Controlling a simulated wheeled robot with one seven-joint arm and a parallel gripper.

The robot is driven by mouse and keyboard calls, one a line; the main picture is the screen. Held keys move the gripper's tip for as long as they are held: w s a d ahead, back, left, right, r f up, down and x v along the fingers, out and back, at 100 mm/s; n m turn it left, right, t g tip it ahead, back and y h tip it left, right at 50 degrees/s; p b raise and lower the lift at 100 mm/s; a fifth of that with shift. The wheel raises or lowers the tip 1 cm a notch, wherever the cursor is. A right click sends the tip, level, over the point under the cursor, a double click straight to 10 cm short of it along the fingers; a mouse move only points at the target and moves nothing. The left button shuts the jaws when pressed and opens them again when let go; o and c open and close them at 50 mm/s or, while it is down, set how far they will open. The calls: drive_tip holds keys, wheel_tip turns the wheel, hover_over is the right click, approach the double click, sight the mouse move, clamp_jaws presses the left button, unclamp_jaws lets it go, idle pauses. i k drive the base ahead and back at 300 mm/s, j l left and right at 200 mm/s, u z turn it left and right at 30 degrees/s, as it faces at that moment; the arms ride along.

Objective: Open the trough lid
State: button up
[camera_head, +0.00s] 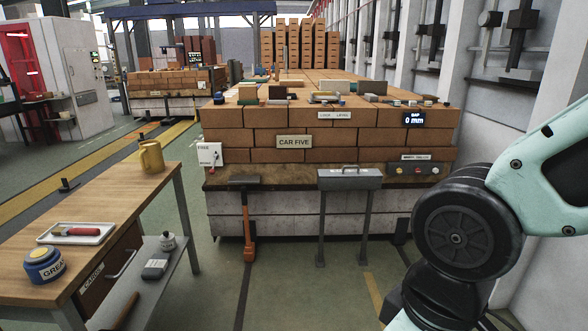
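A grey metal trough (350,182) stands on two thin legs in front of the brick stack, right of the middle of the view. Its top looks closed by a flat grey lid with a small handle (351,171) on it. The inside of the trough is hidden. My arm fills the right edge of the view, and its end with my gripper is out of the picture. No part of my arm shows touching the trough.
A wooden workbench (105,205) stands at the left with a tray, a blue grease tin (43,266) and a yellow mug (151,157). A long-handled hammer (247,215) hangs left of the trough. The brick stack (300,150) rises behind. The floor before the trough looks clear.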

sight(358, 172)
drive_tip(key=i, duration=1.15)
drive_tip(key=i+j+z, duration=0.1)
drive_tip(key=i, duration=1.05)
drive_tip(key=i+j, duration=0.1)
drive_tip(key=i, duration=1.05)
